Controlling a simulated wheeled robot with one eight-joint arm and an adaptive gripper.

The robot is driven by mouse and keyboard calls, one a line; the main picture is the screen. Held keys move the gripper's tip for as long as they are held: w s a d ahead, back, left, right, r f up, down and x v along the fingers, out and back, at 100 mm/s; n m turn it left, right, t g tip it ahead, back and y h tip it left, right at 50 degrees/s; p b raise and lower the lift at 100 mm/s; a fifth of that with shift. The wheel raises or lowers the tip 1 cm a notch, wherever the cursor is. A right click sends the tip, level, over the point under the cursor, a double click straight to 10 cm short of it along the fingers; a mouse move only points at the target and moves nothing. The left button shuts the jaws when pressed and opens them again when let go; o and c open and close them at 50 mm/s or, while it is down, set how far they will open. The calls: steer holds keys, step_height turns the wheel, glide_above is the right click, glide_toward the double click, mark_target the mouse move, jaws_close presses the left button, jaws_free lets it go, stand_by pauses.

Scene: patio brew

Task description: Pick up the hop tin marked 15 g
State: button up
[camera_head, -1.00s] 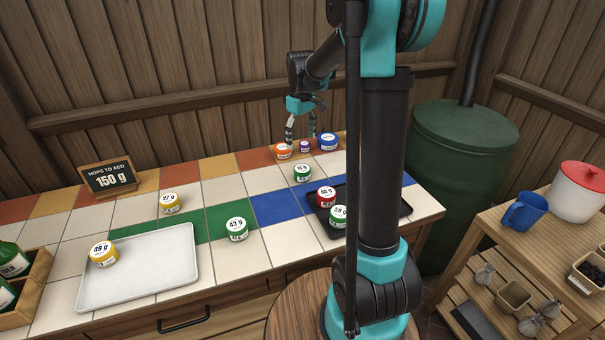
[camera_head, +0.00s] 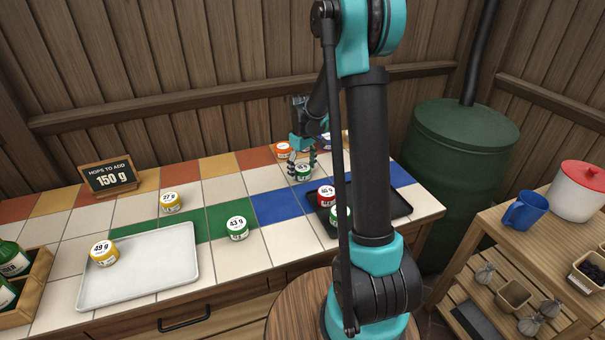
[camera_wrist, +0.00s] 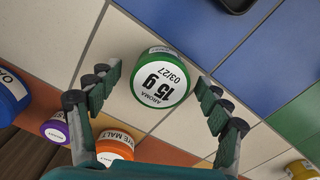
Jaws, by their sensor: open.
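The hop tin marked 15 g (camera_wrist: 161,80) is a round green tin with a white lid label, standing on cream tiles. In the head view the tin (camera_head: 303,173) is near the back of the counter, left of the black tray. My gripper (camera_head: 302,166) is right at it, pointing down. In the wrist view my gripper (camera_wrist: 158,95) is open, with one finger on each side of the tin. A gap shows between each finger and the tin. Whether the fingertips reach down to its sides is hard to tell.
An orange tin (camera_wrist: 115,143), a purple tin (camera_wrist: 54,130) and a blue tin (camera_wrist: 8,95) stand close behind. The black tray (camera_head: 388,207) holds a red tin (camera_head: 326,195). A green 43 g tin (camera_head: 237,228) and a pale tray (camera_head: 140,275) are farther left.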

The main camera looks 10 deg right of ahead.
steer(key=shift+f, duration=0.1)
steer(key=c, duration=1.1)
